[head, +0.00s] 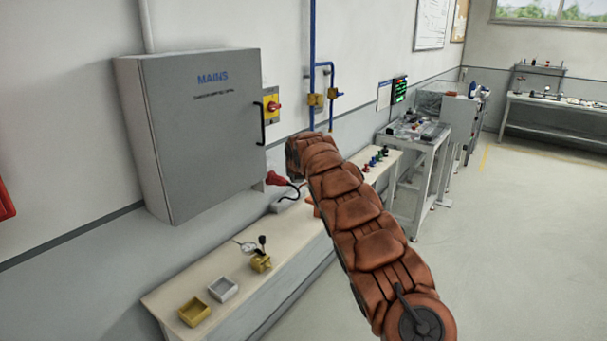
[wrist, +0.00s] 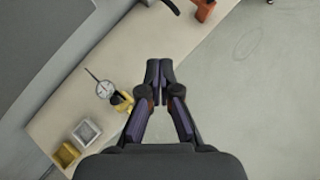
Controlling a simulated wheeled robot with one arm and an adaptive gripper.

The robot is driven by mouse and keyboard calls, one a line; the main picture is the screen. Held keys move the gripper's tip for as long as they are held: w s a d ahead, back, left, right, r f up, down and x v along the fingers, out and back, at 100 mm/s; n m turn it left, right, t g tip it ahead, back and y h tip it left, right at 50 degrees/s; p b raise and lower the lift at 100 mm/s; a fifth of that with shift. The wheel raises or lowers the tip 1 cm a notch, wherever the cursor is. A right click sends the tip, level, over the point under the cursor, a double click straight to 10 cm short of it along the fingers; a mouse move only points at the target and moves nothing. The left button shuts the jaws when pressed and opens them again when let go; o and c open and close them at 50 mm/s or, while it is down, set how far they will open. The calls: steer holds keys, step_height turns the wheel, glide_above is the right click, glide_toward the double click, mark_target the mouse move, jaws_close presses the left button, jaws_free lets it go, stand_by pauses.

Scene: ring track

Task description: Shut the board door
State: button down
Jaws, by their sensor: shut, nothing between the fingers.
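The board is a grey wall cabinet marked MAINS (head: 205,130), at the left in the head view. Its door is the broad front face, with a dark upright handle (head: 260,123) near its right edge. The door looks flush with the box, but its right edge is seen too obliquely to rule out a small gap. My gripper (wrist: 159,68) is shut and empty in the wrist view, above the bench's front edge. In the head view my orange arm ends right of the cabinet, apart from the handle in the picture; the fingers are hidden there.
A narrow bench (head: 165,292) runs below the cabinet, with a yellow tray (head: 194,312), a white tray (head: 223,289) and a dial gauge (wrist: 104,88). A red plug (head: 277,179) and a red rotary switch (head: 273,105) are beside the cabinet. Open floor (head: 520,240) lies right.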

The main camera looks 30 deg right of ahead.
steer(key=s+r+b, duration=0.1)
steer(key=s+d+r, duration=0.1)
steer(key=s+r+b, duration=0.1)
steer(key=shift+s+d+r+b, duration=0.1)
steer(key=shift+d+r+b, duration=0.15)
steer(key=shift+d+b, duration=0.1)
steer(key=shift+s, duration=0.1)
steer(key=s+a+r+m+g, duration=0.1)
steer(key=s+a+m+g, duration=0.25)
steer(key=s+m, duration=0.8)
steer(key=s+a+r+m+g, duration=0.15)
steer(key=s+a+m, duration=0.25)
steer(key=s+m, duration=0.75)
steer(key=s+a+f+m+g+y, duration=0.1)
steer(key=s+a+f+m, duration=0.2)
steer(key=s, duration=1)
steer(key=s+a+f+m+g, duration=0.2)
steer(key=s+a+f, duration=0.4)
steer(key=s+a, duration=0.3)
steer(key=s+a+f+m+g+y, duration=0.1)
steer(key=s+a+f+m, duration=0.3)
steer(key=s, duration=1.4)
steer(key=shift+a+f+m+g+y, duration=0.15)
steer(key=shift+a+m+g+y, duration=0.15)
steer(key=shift+a+g, duration=0.55)
steer(key=shift+a, duration=0.15)
